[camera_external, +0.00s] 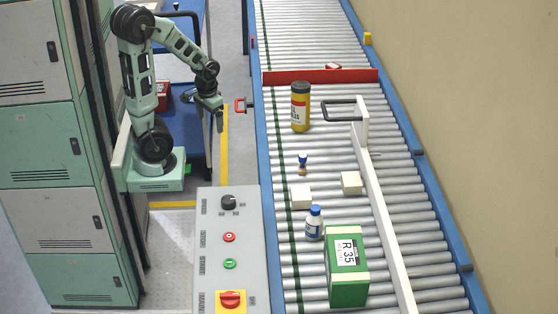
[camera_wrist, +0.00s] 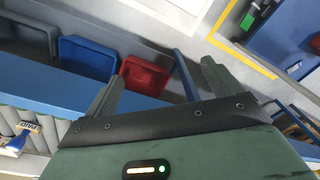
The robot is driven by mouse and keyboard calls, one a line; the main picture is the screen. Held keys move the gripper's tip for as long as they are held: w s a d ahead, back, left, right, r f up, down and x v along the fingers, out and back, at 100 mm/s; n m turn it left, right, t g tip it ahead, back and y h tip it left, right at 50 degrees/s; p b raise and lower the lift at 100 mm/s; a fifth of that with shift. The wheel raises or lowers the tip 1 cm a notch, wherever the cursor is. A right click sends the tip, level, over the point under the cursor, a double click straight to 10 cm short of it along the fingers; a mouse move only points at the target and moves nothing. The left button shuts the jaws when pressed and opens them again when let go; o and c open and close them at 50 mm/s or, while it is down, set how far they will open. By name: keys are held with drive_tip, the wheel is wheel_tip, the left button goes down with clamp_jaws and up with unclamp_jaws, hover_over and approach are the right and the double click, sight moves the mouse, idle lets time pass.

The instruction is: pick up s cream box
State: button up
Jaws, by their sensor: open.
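Two small cream boxes sit on the roller conveyor in the external view. The other cream box (camera_external: 351,183) is to the right, close to the white guide rail. My gripper (camera_external: 212,114) hangs to the left of the conveyor, well apart from both boxes. It is open and empty. In the wrist view my gripper (camera_wrist: 162,85) shows its two fingers spread with nothing between them. No cream box can be made out in the wrist view.
A red bar (camera_external: 320,76) crosses the rollers. A white guide rail (camera_external: 382,213) runs along the right. A control panel (camera_external: 231,262) stands in front.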

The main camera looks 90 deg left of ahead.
drive_tip(key=w+d+r+m+t+y+p, duration=0.1)
drive_tip(key=w+d+t+p, duration=0.1)
drive_tip(key=w+d+p, duration=0.7)
drive_tip(key=w+d+r+m+t+y+p, duration=0.1)
drive_tip(key=w+d+p, duration=0.5)
drive_tip(key=w, duration=0.5)
drive_tip(key=d+r+m+t+h+p, duration=0.1)
drive_tip(key=d+r+m+t+p, duration=0.3)
drive_tip(key=d+p, duration=0.55)
drive_tip(key=d+r+m+t+h+p, duration=0.15)
drive_tip(key=d+t+p, duration=0.45)
drive_tip(key=d, duration=0.6)
drive_tip(key=p, duration=0.2)
approach(296, 193)
drive_tip(key=shift+g, duration=0.3)
drive_tip(key=x, duration=0.5)
drive_tip(key=shift+w+d+r, duration=0.1)
drive_tip(key=shift+w+r, duration=0.05)
drive_tip(key=shift+r, duration=0.15)
drive_tip(key=shift+p+x, duration=0.85)
drive_tip(key=shift+x, duration=2.5)
drive_tip(key=c, duration=1.1)
